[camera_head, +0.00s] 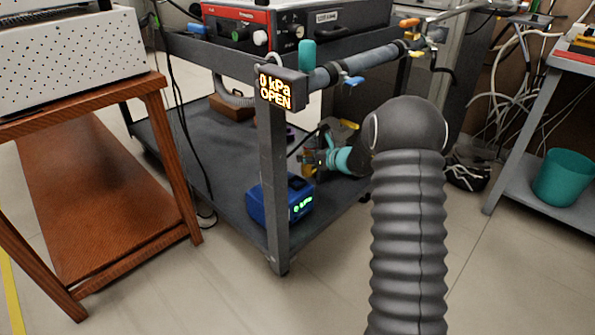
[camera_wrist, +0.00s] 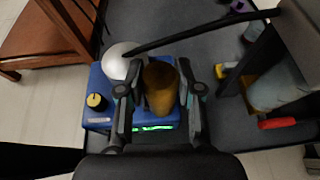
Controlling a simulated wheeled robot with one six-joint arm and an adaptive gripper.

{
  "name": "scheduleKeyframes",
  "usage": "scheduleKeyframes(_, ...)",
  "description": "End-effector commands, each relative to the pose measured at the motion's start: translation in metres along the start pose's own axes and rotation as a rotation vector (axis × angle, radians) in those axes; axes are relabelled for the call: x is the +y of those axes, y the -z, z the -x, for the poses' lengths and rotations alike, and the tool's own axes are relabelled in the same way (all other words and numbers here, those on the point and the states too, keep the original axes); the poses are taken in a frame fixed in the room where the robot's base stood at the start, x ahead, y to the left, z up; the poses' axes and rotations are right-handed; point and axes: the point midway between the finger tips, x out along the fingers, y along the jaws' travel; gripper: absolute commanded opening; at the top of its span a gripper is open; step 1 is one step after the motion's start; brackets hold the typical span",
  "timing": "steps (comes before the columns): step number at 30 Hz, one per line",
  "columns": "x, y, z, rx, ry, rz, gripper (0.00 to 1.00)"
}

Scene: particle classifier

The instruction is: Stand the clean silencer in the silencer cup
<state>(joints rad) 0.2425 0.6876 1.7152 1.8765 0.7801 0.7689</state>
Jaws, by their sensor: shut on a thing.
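My gripper (camera_wrist: 160,88) is shut on the bronze-brown silencer (camera_wrist: 160,90), which sits between its two fingers in the wrist view. The silencer is above or in front of a blue box with a green display (camera_wrist: 98,80); the gap between them cannot be judged. In the head view the blue box (camera_head: 281,201) stands on the cart's lower shelf. My gripper (camera_head: 312,160) shows small there, above and beyond the box and partly hidden by my arm. I cannot tell which thing is the silencer cup.
The cart's front post (camera_head: 273,190) and upper deck stand close by. A wooden table (camera_head: 90,108) is at left. A teal bin (camera_head: 563,178) stands at right. Floor between is open.

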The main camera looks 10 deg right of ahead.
Motion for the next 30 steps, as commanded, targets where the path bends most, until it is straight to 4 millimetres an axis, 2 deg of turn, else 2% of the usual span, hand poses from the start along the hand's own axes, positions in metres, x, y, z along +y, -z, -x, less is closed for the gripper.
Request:
scheduleKeyframes(1,0.004,0.003,-0.013,0.0,-0.004,0.001,0.0)
scheduleKeyframes(3,0.007,0.005,-0.025,0.0,-0.003,0.0,0.0)
scheduleKeyframes(7,0.01,0.007,-0.039,0.0,-0.001,0.001,0.0)
scheduleKeyframes(13,0.011,0.013,-0.047,0.0,-0.001,0.0,0.0)
scheduleKeyframes(21,0.011,0.044,-0.059,0.0,-0.001,0.0,0.0)
scheduleKeyframes(30,0.011,0.045,-0.06,-0.001,-0.001,0.001,0.0)
